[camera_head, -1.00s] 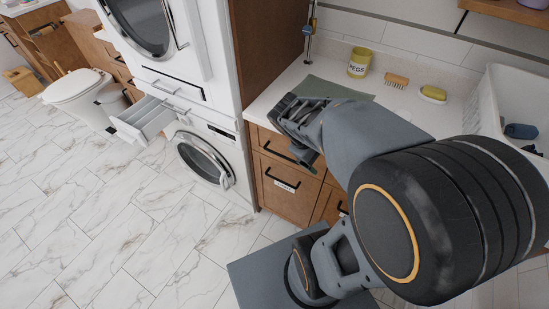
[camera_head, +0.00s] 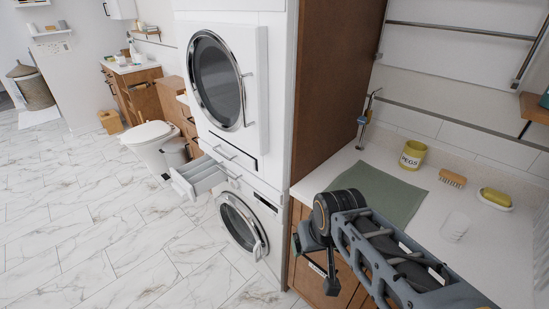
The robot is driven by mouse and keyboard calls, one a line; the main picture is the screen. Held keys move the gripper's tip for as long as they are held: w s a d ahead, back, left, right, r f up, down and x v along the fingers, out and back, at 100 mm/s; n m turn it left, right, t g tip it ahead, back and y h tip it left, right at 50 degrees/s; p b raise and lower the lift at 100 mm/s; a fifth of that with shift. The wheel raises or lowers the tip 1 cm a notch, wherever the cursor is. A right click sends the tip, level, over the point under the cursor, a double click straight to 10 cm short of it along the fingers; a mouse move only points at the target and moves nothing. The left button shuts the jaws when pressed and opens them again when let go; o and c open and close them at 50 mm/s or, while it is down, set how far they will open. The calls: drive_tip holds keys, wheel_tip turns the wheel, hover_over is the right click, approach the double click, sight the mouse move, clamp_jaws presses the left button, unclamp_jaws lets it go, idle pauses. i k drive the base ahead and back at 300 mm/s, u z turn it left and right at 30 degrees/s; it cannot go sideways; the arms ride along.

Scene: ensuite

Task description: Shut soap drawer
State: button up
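The soap drawer (camera_head: 200,177) is a white drawer with compartments. It stands pulled out to the left from the front of the white machine stack, above the lower washer door (camera_head: 243,226). My gripper (camera_head: 318,262) is at the front edge of the counter, beside the wooden cabinet and to the right of the stack. It is well apart from the drawer and touches nothing that I can see.
The upper machine's round door (camera_head: 216,78) is closed. A toilet (camera_head: 150,135) and a bin (camera_head: 174,153) stand beyond the drawer. The counter holds a green mat (camera_head: 376,192), a yellow pegs pot (camera_head: 413,155), a brush (camera_head: 452,178), soap (camera_head: 497,197) and a clear glass (camera_head: 455,226). The marble floor is clear.

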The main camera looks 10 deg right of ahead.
sight(193, 180)
drive_tip(key=u, duration=0.35)
drive_tip(key=i, duration=0.55)
drive_tip(key=u, duration=1.35)
drive_tip(key=i, duration=1.35)
drive_tip(key=u, duration=0.7)
